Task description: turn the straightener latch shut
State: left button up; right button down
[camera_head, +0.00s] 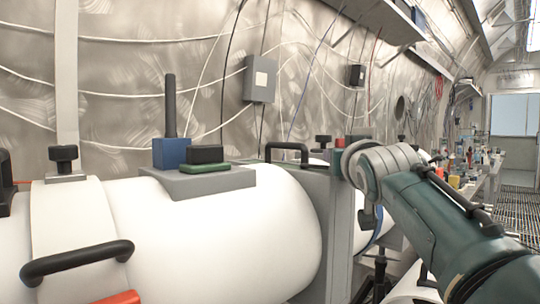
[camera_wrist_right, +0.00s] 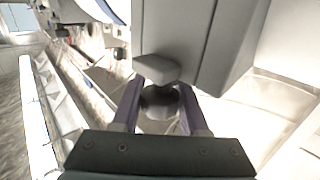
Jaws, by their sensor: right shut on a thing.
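The straightener latch shows in the right wrist view as a grey block-shaped handle (camera_wrist_right: 157,69) with a rounded part below it, in front of a grey housing (camera_wrist_right: 185,40). My right gripper (camera_wrist_right: 160,88) is shut on the latch, with one finger on each side of it. In the head view my teal right arm comes in from the right and reaches to a grey upright post (camera_head: 343,215). My left gripper is in neither view.
A large white cylinder (camera_head: 230,235) with a black handle (camera_head: 77,262) fills the left foreground. A blue box (camera_head: 171,153) with a dark rod stands on it. A cluttered bench (camera_head: 480,170) runs along the right, beside a grated floor (camera_head: 518,208).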

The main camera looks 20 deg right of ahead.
dwell(0.7)
jog(key=shift+c, duration=2.1)
grip_release()
jog(key=shift+s, duration=0.1)
jog(key=p+v, duration=0.1)
jog(key=v, duration=0.8)
jog(key=shift+s, duration=0.35)
jog(key=shift+a, duration=0.15)
